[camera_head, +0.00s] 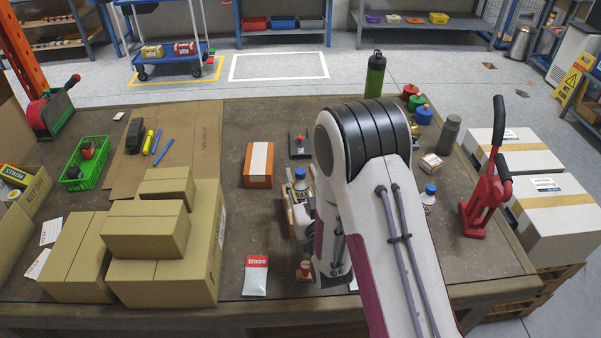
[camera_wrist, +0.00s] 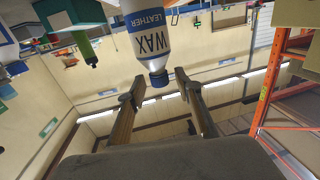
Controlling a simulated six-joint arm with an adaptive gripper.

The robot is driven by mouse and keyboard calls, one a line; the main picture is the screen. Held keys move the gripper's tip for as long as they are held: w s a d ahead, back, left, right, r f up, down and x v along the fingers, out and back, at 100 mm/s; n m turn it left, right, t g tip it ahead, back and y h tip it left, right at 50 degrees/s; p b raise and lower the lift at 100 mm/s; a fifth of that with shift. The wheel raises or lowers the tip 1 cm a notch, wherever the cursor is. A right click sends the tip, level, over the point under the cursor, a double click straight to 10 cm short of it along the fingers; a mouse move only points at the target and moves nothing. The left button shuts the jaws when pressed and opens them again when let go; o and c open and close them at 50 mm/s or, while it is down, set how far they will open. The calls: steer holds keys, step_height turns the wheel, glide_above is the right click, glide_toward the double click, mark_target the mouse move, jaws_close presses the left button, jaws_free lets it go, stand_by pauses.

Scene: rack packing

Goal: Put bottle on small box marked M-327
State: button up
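A white bottle with a blue cap and a WAX label (camera_head: 301,186) stands on the table left of my arm. In the wrist view this bottle, labelled WAX LEATHER (camera_wrist: 148,40), appears upside down, its cap near the fingertips. My gripper (camera_wrist: 158,88) has its fingers apart with nothing clamped between them. In the head view my gripper (camera_head: 291,208) is beside the bottle, partly hidden by my arm. A second blue-capped bottle (camera_head: 429,197) stands right of my arm. I cannot read M-327 on any box; the small cardboard boxes (camera_head: 167,184) are stacked at left.
A small labelled carton (camera_head: 431,163) and grey flask (camera_head: 449,134) stand at right, near a red tool (camera_head: 486,185). An orange box (camera_head: 259,165) lies left of the bottle. A green bottle (camera_head: 374,76) stands at the back. Bare table shows between the stacked boxes and orange box.

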steer(key=shift+s+d, duration=0.25)
steer(key=shift+s, duration=1.15)
steer(key=shift+s+d, duration=0.2)
steer(key=shift+s, duration=1.2)
steer(key=shift+w+r, duration=0.1)
steer(key=s+d+r+m+g+h, duration=0.1)
steer(key=s+d+r+g, duration=0.1)
steer(key=d+r+g, duration=0.45)
steer(key=s+r+g+h, duration=0.1)
steer(key=s+r, duration=0.5)
steer(key=s, duration=0.2)
steer(key=s+d+r+g, duration=0.1)
steer(key=s+d+g, duration=0.1)
steer(key=s, duration=0.9)
steer(key=s+d+r+g, duration=0.2)
steer(key=s, duration=0.9)
steer(key=shift+s+d+m+g+h, duration=0.3)
steer(key=shift+d+m+g+h, duration=0.05)
steer(key=shift+d+m+h, duration=0.05)
